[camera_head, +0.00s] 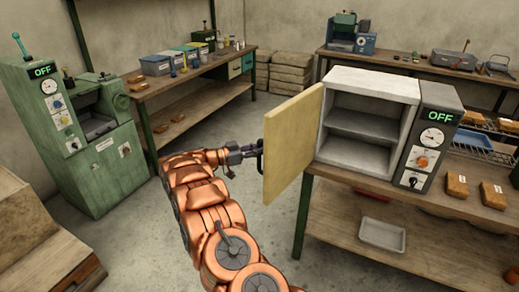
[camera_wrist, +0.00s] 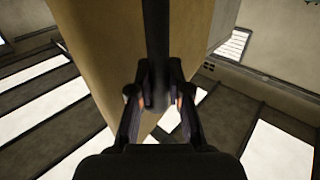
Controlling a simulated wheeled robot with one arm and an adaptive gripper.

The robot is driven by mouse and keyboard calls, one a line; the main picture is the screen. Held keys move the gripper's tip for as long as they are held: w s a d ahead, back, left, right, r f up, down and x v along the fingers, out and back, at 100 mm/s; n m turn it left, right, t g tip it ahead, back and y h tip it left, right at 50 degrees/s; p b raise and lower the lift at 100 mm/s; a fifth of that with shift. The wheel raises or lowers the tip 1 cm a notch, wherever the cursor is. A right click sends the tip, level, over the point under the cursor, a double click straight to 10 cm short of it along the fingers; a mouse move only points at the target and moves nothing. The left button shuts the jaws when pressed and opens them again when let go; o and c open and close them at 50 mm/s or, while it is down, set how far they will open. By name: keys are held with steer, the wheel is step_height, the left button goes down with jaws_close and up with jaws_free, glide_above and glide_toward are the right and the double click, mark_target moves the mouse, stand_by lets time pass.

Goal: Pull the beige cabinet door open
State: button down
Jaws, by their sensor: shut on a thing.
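The beige cabinet door (camera_head: 291,140) stands swung wide open from the left side of the white cabinet (camera_head: 371,92), and the shelf inside shows. A dark bar handle (camera_head: 260,158) is on the door's outer face. My gripper (camera_head: 250,151) is at this handle, left of the door. In the wrist view my gripper (camera_wrist: 158,102) is shut on the dark handle (camera_wrist: 155,40), with a finger on each side. The beige door (camera_wrist: 108,50) fills the upper middle of that view behind the handle. The exact finger contact is dark and hard to make out.
The cabinet stands on a wooden bench (camera_head: 340,215), beside a grey control box (camera_head: 430,135) reading OFF. A green machine (camera_head: 85,135) stands at the left. A grey tray (camera_head: 382,235) lies on the bench's lower shelf. The floor left of the door is clear.

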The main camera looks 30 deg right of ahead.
steer(key=shift+d+r, duration=0.1)
steer(key=shift+d, duration=0.1)
steer(key=c, duration=1.3)
jaws_free()
steer(key=shift+d, duration=0.1)
steer(key=shift+o, duration=1)
steer(key=shift+w+a, duration=0.1)
steer(key=shift+a, duration=0.15)
steer(key=w+a, duration=0.2)
steer(key=a, duration=1)
steer(key=shift+w, duration=0.1)
